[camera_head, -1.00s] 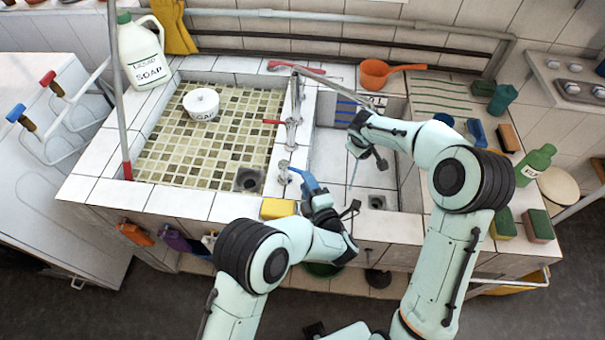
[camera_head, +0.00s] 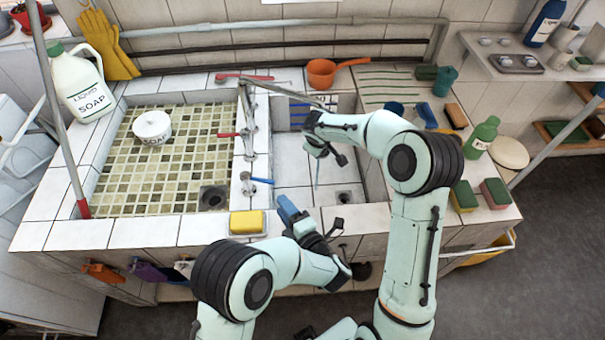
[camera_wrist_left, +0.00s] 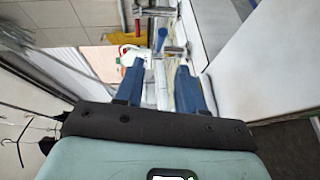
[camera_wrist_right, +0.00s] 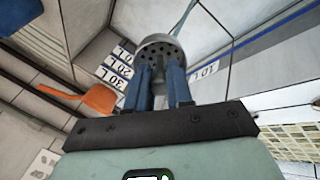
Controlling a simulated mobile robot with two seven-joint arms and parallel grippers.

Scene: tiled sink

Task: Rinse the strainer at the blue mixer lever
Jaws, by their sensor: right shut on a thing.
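The blue mixer lever (camera_head: 262,180) sticks out from its tap base on the divider between the basins; a blue handle also shows in the left wrist view (camera_wrist_left: 162,40). My left gripper (camera_head: 284,204) is just in front of the lever, apart from it; its blue fingers are open and empty in the left wrist view (camera_wrist_left: 158,78). My right gripper (camera_head: 312,148) is over the right basin. It is shut on the grey perforated strainer (camera_wrist_right: 160,48), mostly hidden in the head view. A thin pale-blue stream (camera_wrist_right: 184,14) meets the strainer; a streak also shows below the gripper in the head view.
The right basin (camera_head: 292,172) has a drain at its front. A red lever (camera_head: 228,134) and metal spout stand on the divider. A yellow sponge (camera_head: 247,222) lies on the front ledge. An orange ladle (camera_head: 322,72) lies behind; a green bottle (camera_head: 482,138) stands right.

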